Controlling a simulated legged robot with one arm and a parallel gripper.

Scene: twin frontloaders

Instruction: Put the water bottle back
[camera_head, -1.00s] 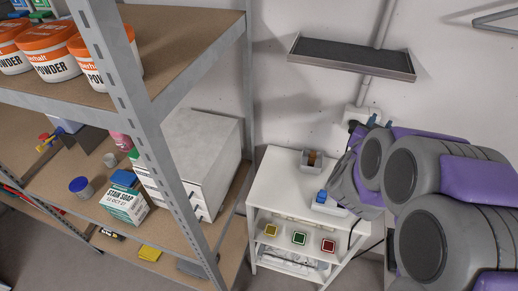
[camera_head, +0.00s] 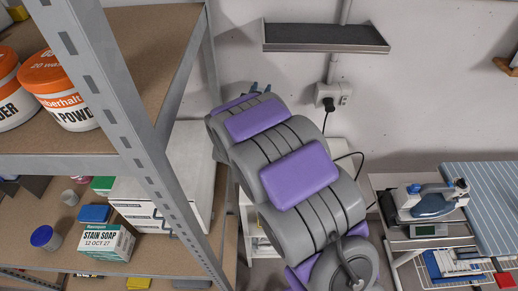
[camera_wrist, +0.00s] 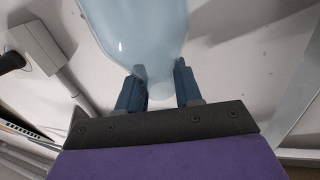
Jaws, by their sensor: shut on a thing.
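A pale blue, translucent water bottle (camera_wrist: 135,25) fills the top middle of the wrist view. Its narrow end is between the two dark blue fingers of my gripper (camera_wrist: 158,80), which is shut on it. The far end of the bottle runs out of the picture. In the head view, only the tips of my gripper (camera_head: 258,88) show beyond my grey and purple arm, in front of the white wall. The bottle cannot be made out there.
A dark wall shelf (camera_head: 325,38) with a raised rim is empty, above a socket (camera_head: 332,97). A metal rack (camera_head: 120,130) with tubs (camera_head: 55,90) and a soap box (camera_head: 105,242) stands left. An iron (camera_head: 430,198) stands right. My arm covers most of the white cart.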

